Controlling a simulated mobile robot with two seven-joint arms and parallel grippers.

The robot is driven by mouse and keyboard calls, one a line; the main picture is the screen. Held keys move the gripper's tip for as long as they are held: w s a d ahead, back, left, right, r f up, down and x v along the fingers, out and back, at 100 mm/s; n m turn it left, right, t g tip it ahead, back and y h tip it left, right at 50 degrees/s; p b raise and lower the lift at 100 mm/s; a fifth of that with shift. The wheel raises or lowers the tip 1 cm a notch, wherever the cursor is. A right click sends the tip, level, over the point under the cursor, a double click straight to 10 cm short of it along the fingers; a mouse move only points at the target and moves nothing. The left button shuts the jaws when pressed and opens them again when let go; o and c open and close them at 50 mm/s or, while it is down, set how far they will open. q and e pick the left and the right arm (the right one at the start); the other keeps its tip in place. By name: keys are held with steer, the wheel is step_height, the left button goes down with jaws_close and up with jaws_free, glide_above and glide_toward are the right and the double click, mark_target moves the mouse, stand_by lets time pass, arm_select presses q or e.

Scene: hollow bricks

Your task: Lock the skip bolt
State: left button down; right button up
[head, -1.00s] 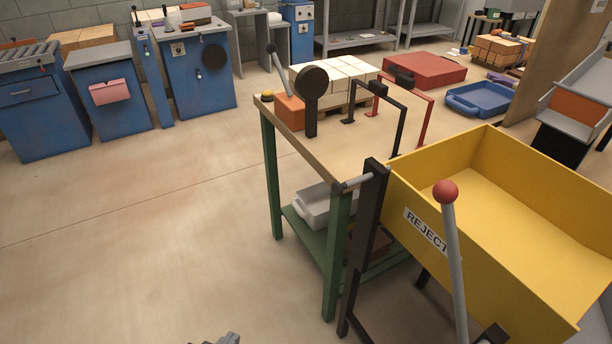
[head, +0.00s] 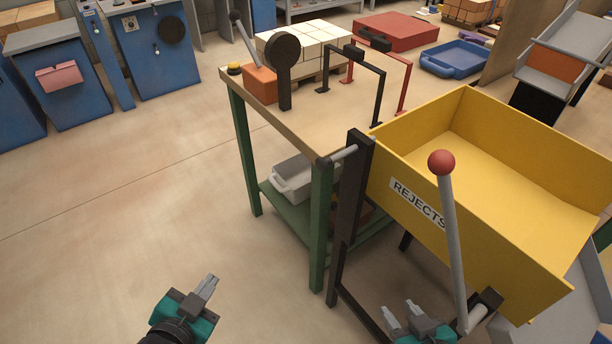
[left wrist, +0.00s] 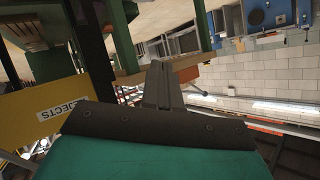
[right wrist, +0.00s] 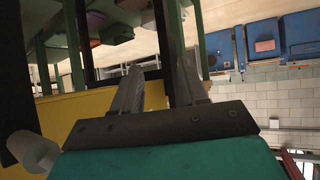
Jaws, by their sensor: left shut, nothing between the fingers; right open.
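The yellow skip (head: 520,170), marked REJECTS, hangs on a black frame (head: 350,215) at the right of the head view. A grey lever (head: 452,250) with a red ball (head: 441,162) stands in front of it. At the lever's foot are a black block (head: 487,303) and a short pale grey cylinder (head: 473,320); I cannot tell whether either is the bolt. My right gripper (head: 399,308) is open and empty, just left of the lever's foot. My left gripper (head: 209,284) is shut and empty over the floor, left of the frame. The skip also shows in the right wrist view (right wrist: 85,117).
A green-legged workbench (head: 318,225) stands behind the frame, with an orange box (head: 260,84), a black disc on a post (head: 283,50) and a black hoop (head: 381,95). A grey tray (head: 292,180) lies on its lower shelf. The floor at left is clear.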

arm_select(q)
steer(key=w+d+r+n+h+b, duration=0.1)
steer(key=r+n+h, duration=0.3)
steer(key=n, duration=0.7)
steer(key=w+d+r+n+g+h+b, duration=0.1)
steer(key=w+d+r+n+h+b, duration=0.1)
steer(key=n, duration=0.9)
steer(key=w+d+r+n+h+b, duration=0.1)
steer(key=w+d+r+n+h, duration=0.2)
steer(key=r+n+h, duration=0.3)
step_height(320, 180, up, 2)
steer(key=d+n, duration=0.1)
steer(key=n, duration=0.3)
steer(key=shift+d+n+b, duration=0.2)
steer(key=shift+n+b, duration=0.2)
steer(key=p, duration=0.4)
glide_toward(320, 168)
steer(key=x, duration=0.6)
steer(key=shift+a, duration=0.1)
steer(key=shift+w+d, duration=0.3)
steer(key=shift+d, duration=0.05)
